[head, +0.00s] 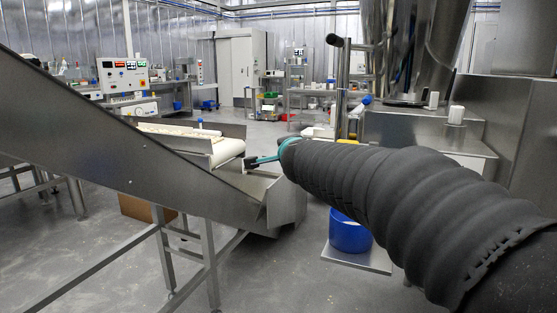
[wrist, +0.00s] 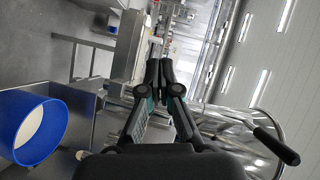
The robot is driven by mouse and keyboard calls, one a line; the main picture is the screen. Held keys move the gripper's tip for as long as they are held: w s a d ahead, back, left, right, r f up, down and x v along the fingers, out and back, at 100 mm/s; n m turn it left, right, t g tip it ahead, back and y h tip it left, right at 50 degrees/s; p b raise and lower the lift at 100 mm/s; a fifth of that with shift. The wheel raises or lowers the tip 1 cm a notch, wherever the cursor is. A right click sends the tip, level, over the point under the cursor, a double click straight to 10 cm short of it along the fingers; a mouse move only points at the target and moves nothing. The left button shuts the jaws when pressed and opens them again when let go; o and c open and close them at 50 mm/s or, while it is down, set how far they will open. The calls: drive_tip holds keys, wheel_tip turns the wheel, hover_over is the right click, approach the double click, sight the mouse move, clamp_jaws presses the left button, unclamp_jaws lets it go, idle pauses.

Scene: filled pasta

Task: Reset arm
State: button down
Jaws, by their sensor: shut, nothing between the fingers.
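My arm, in a black ribbed sleeve, reaches from the lower right of the head view toward the middle. My gripper (head: 252,161) is at its end, dark with teal parts, in front of the end of the conveyor. In the wrist view my gripper (wrist: 160,72) has its two black fingers together at the tips, with nothing between them. The fingers are in the air and touch nothing that I can make out. The wrist view is turned on its side.
A steel chute (head: 120,150) on legs crosses the left. A conveyor (head: 222,150) with pale pieces ends near my gripper. A blue tub (head: 349,232) stands low under my arm and also shows in the wrist view (wrist: 50,110). Steel machinery (head: 490,120) fills the right. The floor ahead has clear patches.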

drive_tip(key=s+a+f+n+g+y, duration=0.45)
drive_tip(key=s+f+n+g, duration=0.25)
drive_tip(key=s+f+n, duration=0.5)
drive_tip(key=s+d+f+n+g+h, duration=0.1)
drive_tip(key=s+d+f, duration=0.2)
drive_tip(key=s, duration=0.6)
drive_tip(key=s+d+f+g+h, duration=0.1)
drive_tip(key=s+d+f, duration=0.3)
drive_tip(key=s, duration=0.5)
drive_tip(key=s+d+f+n+g+h, duration=0.1)
drive_tip(key=s+d+f+h, duration=0.2)
drive_tip(key=s+d, duration=0.4)
drive_tip(key=s+f, duration=0.1)
drive_tip(key=s, duration=0.2)
drive_tip(key=shift+d+n, duration=0.3)
drive_tip(key=shift+d, duration=0.05)
